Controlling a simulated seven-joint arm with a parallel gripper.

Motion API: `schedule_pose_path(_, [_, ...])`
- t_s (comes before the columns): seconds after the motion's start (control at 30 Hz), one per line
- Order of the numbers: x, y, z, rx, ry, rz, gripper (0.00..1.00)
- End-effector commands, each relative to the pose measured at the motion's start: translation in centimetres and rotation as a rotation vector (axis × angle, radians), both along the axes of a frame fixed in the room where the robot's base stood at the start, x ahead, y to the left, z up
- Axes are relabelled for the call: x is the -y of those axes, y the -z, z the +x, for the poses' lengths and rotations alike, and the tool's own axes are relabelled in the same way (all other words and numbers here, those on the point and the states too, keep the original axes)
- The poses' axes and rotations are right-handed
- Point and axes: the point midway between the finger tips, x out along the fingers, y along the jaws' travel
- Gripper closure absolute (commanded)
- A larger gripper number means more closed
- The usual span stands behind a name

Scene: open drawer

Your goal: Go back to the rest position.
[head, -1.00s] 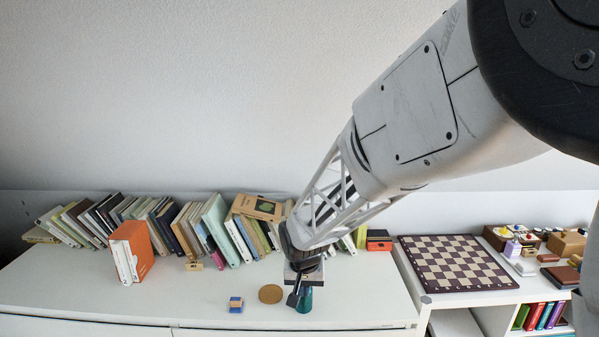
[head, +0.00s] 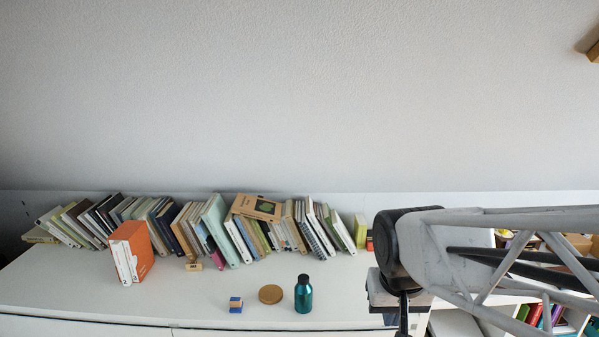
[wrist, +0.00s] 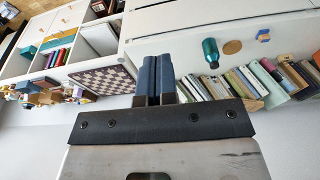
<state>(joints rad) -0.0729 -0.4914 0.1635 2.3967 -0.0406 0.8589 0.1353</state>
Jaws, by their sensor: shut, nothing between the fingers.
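My gripper (wrist: 156,80) shows in the wrist view with its two fingers together and nothing between them. In the head view my gripper (head: 403,318) hangs at the lower right, past the right end of the book row, partly cut off by the bottom edge. A teal bottle (head: 303,295) stands upright on the white cabinet top (head: 200,295), to the left of my gripper and apart from it. The bottle also shows in the wrist view (wrist: 211,54).
A long row of leaning books (head: 160,222) lines the back of the cabinet top. An orange-and-white book block (head: 133,252), a round cork disc (head: 270,294) and a small blue-and-wood block (head: 235,305) stand in front. A chessboard (wrist: 104,80) lies on the neighbouring shelf unit.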

Motion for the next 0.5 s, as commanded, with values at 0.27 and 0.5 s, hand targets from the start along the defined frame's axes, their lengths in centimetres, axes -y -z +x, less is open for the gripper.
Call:
schedule_pose_path(0.27, [2.1, -1.0, -6.4, 0.014, -0.011, 0.001, 1.00])
schedule_pose_path(0.5, [2.6, -1.0, -8.9, 0.016, -0.018, 0.001, 1.00])
